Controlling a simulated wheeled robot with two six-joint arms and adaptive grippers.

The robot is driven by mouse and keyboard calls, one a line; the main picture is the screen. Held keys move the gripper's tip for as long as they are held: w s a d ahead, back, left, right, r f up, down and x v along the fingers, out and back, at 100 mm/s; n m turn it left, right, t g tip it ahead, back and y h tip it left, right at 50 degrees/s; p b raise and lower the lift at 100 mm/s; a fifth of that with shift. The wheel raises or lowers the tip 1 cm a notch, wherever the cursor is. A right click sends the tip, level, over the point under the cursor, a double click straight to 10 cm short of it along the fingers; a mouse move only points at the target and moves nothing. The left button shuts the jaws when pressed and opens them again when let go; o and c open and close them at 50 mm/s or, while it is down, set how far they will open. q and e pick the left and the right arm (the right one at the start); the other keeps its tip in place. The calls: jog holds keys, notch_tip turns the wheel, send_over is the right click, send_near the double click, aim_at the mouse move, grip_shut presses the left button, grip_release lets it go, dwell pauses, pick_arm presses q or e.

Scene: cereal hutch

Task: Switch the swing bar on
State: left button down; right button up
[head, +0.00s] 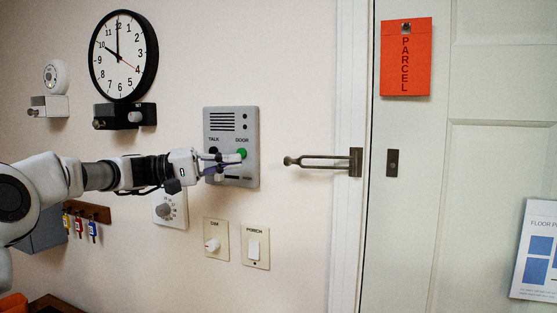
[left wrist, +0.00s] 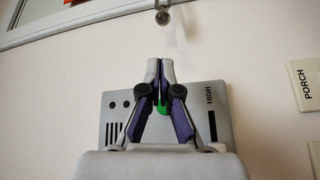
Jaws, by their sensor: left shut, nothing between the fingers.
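The swing bar (head: 325,162) is a brown metal loop with a knob at its left end. It is mounted on the door frame and sticks out to the left, away from the door. A small dark plate (head: 392,163) is on the door to its right. My left gripper (head: 238,159) is shut and empty in front of the grey intercom panel (head: 216,120), left of the bar. In the left wrist view the closed fingertips (left wrist: 160,70) point toward the bar's knob (left wrist: 162,17), with a gap between. My right gripper is not in view.
The green door button (head: 242,153) is close by my left fingers. A dimmer (head: 216,238) and porch switch (head: 257,245) are below. A clock (head: 123,56) hangs at upper left, and an orange parcel card (head: 406,75) on the door. Wall between panel and bar is clear.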

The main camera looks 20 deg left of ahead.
pick_arm(q)
jog(key=p+x, duration=0.4)
jog(key=x, duration=0.6)
jog(key=shift+w+a+f+p, duration=0.1)
jog(key=shift+w+f+p, duration=0.05)
jog(key=shift+p, duration=0.2)
jog(key=shift+w, duration=0.1)
jog(key=shift+f, duration=0.1)
